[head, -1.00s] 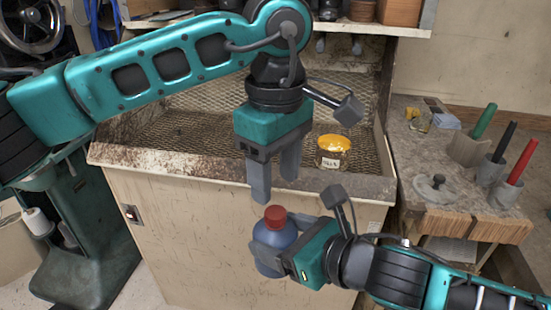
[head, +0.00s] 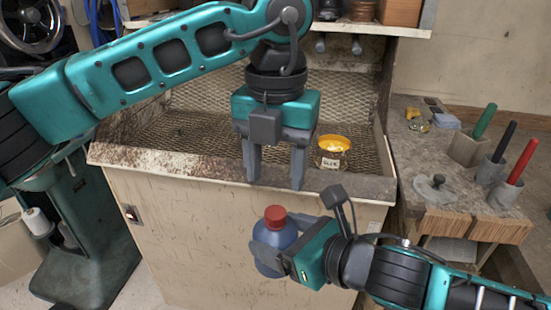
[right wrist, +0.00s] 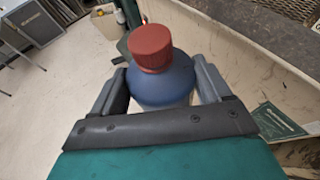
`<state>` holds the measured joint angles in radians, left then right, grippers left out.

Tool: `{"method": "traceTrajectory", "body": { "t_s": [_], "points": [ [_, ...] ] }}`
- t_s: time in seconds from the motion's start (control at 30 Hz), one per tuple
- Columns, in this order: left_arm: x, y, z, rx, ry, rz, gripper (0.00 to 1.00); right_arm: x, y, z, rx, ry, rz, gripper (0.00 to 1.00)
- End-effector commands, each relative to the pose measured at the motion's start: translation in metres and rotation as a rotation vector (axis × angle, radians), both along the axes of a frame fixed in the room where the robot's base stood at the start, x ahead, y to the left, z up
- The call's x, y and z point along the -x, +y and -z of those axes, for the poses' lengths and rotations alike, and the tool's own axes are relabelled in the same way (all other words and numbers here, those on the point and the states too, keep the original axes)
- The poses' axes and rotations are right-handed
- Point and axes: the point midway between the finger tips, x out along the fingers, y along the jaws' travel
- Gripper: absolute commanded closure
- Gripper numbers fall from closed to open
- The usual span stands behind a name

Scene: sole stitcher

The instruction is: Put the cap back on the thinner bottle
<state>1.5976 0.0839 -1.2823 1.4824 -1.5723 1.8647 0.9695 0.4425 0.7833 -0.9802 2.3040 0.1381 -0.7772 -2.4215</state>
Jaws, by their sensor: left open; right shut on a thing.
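A blue bottle (head: 272,246) with a red cap (head: 275,217) on its top is held in my right gripper (head: 270,248), in front of the bench. In the right wrist view the bottle (right wrist: 163,83) stands between the two fingers, with the red cap (right wrist: 151,46) seated on its neck. My left gripper (head: 275,180) is open and empty, fingers pointing down, above the cap and a little behind it, apart from it. The bottle's lower part is partly hidden by my right gripper.
A glue jar (head: 333,152) with a yellow rim stands on the mesh-backed bench tray (head: 200,171). At right, a worktable (head: 455,213) carries a grey lidded disc (head: 437,187) and green, black and red handled tools in holders (head: 488,172). A green machine stand (head: 85,240) is at left.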

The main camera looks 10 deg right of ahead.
Motion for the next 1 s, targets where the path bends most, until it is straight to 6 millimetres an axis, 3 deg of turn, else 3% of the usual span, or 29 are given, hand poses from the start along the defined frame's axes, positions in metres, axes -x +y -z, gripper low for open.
{"method": "traceTrajectory", "body": {
  "t_s": [0.4,0.6,0.8,1.0],
  "points": [
    [0.0001,-0.0002,-0.0052,0.003,0.000,-0.804,0.45,-0.0001,0.0001,-0.0006,-0.001,-0.002,0.000,1.00],
    [0.0001,0.0001,-0.0070,0.003,-0.001,-1.115,0.45,-0.0001,0.0001,-0.0006,-0.001,-0.001,0.000,1.00],
    [0.0000,0.0002,-0.0079,0.003,-0.002,-1.276,0.45,0.0000,0.0002,-0.0006,-0.001,-0.001,0.000,1.00],
    [0.0000,0.0002,-0.0081,0.003,-0.002,-1.307,0.45,-0.0001,0.0001,-0.0006,-0.001,-0.001,0.000,1.00]
  ]
}}
